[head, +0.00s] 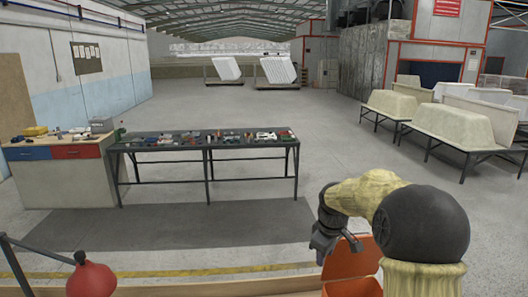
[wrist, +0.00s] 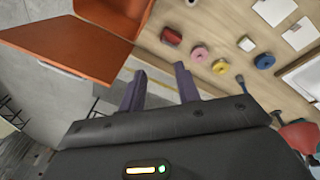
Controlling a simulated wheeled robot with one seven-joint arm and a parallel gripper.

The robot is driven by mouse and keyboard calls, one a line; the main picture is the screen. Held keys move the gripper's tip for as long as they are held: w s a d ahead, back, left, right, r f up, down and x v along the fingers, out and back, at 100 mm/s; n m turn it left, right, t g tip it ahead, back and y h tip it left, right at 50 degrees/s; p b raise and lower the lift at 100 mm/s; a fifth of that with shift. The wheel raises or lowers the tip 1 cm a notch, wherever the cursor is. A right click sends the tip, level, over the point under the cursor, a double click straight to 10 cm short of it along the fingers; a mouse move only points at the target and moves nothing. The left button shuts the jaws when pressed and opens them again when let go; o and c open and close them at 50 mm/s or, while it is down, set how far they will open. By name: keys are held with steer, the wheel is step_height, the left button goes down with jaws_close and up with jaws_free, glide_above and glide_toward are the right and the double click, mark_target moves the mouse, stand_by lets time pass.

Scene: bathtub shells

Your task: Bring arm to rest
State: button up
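My arm (head: 365,192) is bent at the right of the head view, with the forearm reaching left and the wrist turned down. My gripper (head: 322,248) hangs beside an orange chair, and the head view does not show its fingertips clearly. In the wrist view my gripper (wrist: 160,82) has its two dark fingers spread apart with nothing between them. It is open and empty.
An orange chair (wrist: 65,45) is close by in the wrist view. A wooden desk (wrist: 225,25) holds several tape rolls and papers. A red lamp (head: 92,280) stands front left. Beyond are a workbench (head: 215,150) and tub shells (head: 455,122); open floor lies between.

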steer(key=s+f+m+b, duration=0.2)
steer(key=s+f+m, duration=0.2)
steer(key=s, duration=0.8)
steer(key=s+a+f+m+b, duration=0.1)
steer(key=s+f+m+b, duration=0.2)
steer(key=s, duration=0.9)
step_height(320, 180, down, 4)
steer(key=shift+s+a+f+m+b, duration=0.2)
steer(key=shift+a+f+m+b, duration=0.1)
steer(key=shift+m, duration=0.8)
